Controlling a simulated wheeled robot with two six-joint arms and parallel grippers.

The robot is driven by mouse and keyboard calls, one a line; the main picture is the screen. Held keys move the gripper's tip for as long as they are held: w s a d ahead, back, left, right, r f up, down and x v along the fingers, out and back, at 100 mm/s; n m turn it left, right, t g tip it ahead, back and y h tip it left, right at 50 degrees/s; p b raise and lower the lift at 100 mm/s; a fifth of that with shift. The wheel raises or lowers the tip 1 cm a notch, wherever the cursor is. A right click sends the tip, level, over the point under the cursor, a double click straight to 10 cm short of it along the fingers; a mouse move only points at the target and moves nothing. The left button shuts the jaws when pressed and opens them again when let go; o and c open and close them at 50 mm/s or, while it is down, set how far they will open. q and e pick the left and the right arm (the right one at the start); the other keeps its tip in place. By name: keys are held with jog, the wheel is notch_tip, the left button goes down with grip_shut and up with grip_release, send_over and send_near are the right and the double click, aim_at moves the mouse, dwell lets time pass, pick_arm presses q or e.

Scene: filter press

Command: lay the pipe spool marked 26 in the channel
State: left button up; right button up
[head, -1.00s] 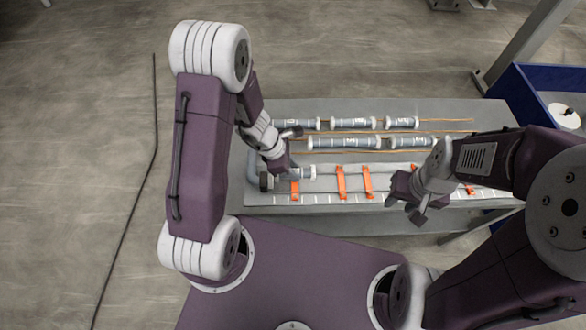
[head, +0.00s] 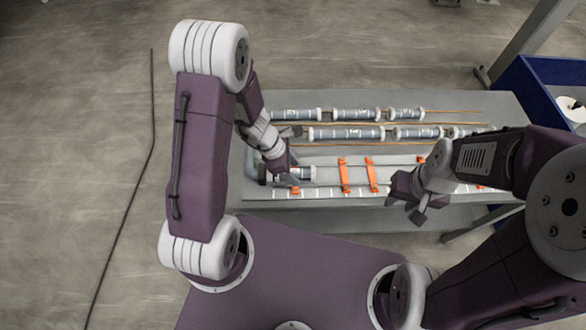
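Grey pipe spools with white end collars lie in two rows on the table; their printed marks are too small to read, so I cannot tell which is 26. The back row includes one spool (head: 356,114); the row before it has a longer one (head: 345,133). The channel (head: 325,175) runs along the table's front, with orange straps (head: 344,175) across it. A spool (head: 291,174) lies at its left end, partly hidden by my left gripper (head: 290,163), whose fingers I cannot make out clearly. My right gripper (head: 405,207) is open and empty over the front edge.
The grey table (head: 262,112) has thin copper-coloured rods (head: 450,112) along the spool rows. A blue bin (head: 530,90) holding a white round thing (head: 572,109) stands at the right. A dark cable (head: 152,110) lies on the floor at the left.

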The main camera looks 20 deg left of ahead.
pick_arm(q)
jog(key=p+v, duration=0.4)
jog(key=v, duration=0.4)
jog(key=shift+r, duration=0.15)
jog(key=shift+a+r, duration=0.25)
jog(key=shift+r, duration=0.1)
jog(key=shift+d, duration=0.1)
